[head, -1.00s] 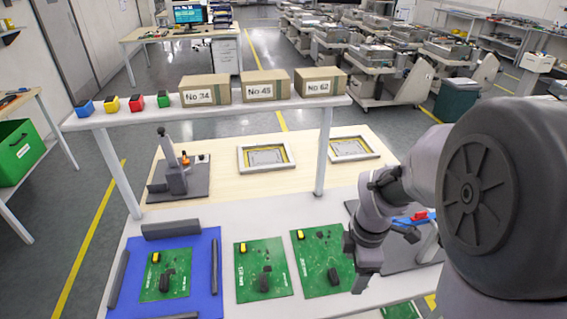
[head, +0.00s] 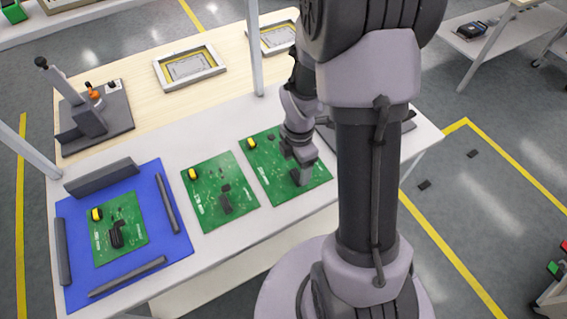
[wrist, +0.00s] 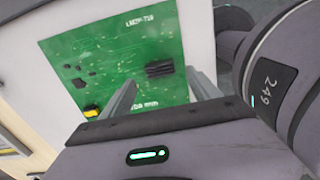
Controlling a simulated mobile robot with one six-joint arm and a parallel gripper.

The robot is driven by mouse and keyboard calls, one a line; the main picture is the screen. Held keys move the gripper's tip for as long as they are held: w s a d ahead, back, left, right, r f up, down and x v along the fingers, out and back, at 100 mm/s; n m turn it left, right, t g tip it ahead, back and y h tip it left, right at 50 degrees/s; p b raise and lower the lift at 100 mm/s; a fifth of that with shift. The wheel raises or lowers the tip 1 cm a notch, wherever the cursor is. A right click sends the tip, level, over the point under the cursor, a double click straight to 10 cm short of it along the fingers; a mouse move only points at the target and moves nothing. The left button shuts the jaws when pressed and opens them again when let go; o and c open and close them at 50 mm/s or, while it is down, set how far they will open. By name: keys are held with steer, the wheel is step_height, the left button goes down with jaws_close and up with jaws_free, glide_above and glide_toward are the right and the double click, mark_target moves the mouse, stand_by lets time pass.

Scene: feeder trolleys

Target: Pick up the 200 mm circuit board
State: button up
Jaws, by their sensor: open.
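Three green circuit boards lie in a row: a small one (head: 130,212) on a blue mat (head: 80,280), a middle one (head: 205,200) and a larger right one (head: 262,170) on the white table. My gripper (head: 302,178) hangs over the right part of the right board, pointing down, open and empty. In the wrist view a green board (wrist: 112,50) fills the space beyond my spread fingers (wrist: 162,80). It bears white print ending in "mm"; a finger partly covers the number, so I cannot read its size for certain.
Dark bars (head: 100,177) edge the blue mat. Behind, a wooden surface holds a dark stand (head: 95,115) and a framed plate (head: 190,67). Shelf posts (head: 254,50) rise between. My arm hides part of the table's right end.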

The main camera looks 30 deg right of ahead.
mark_target(296, 175)
step_height(296, 175, down, 4)
steer(key=shift+s+r+b, duration=0.1)
steer(key=shift+b, duration=0.75)
steer(key=shift+r, duration=0.1)
jaws_close()
steer(key=shift+r, duration=0.1)
